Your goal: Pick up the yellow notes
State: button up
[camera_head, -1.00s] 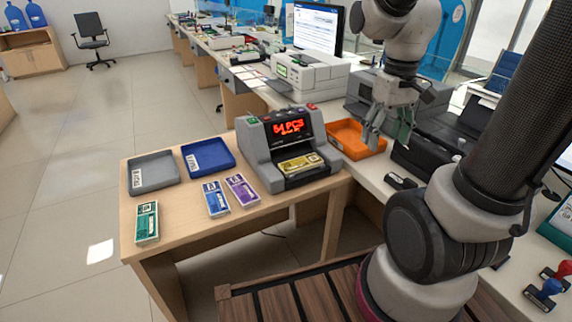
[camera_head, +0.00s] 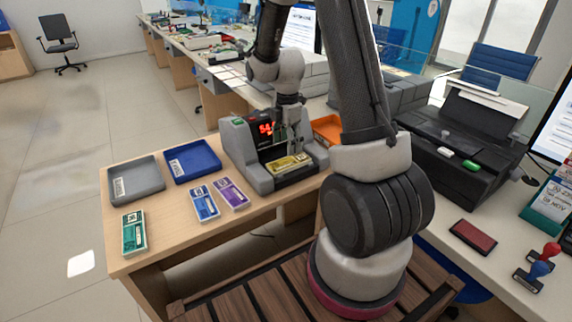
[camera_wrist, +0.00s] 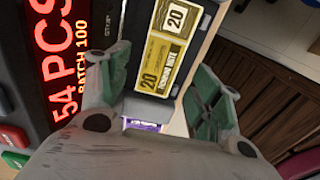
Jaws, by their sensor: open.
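The yellow notes (camera_head: 288,164) lie as a flat bundle in the front tray of the grey counting machine (camera_head: 243,150), whose red display is lit. In the wrist view the yellow notes (camera_wrist: 167,50) show just beyond the fingers, marked 20. My gripper (camera_head: 293,145) is above the machine's tray, over the back of the notes. In the wrist view my gripper (camera_wrist: 160,95) is open, with green-padded fingers to either side and nothing between them. I cannot tell the exact gap between fingertips and notes.
Purple notes (camera_head: 231,193), blue notes (camera_head: 203,203) and green notes (camera_head: 133,232) lie on the wooden counter. A grey tray (camera_head: 113,198) and a blue tray (camera_head: 216,165) stand behind them. An orange tray (camera_head: 324,121) is right of the machine. A black printer (camera_head: 462,150) stands farther right.

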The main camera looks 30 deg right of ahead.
aim_at(287, 162)
jog(key=f, duration=0.6)
jog(key=shift+s+a+f, duration=0.1)
jog(key=shift+s+f, duration=0.1)
jog(key=shift+f, duration=0.15)
jog(key=c, duration=0.9)
jog(key=shift+o, duration=0.2)
jog(key=shift+r, duration=0.1)
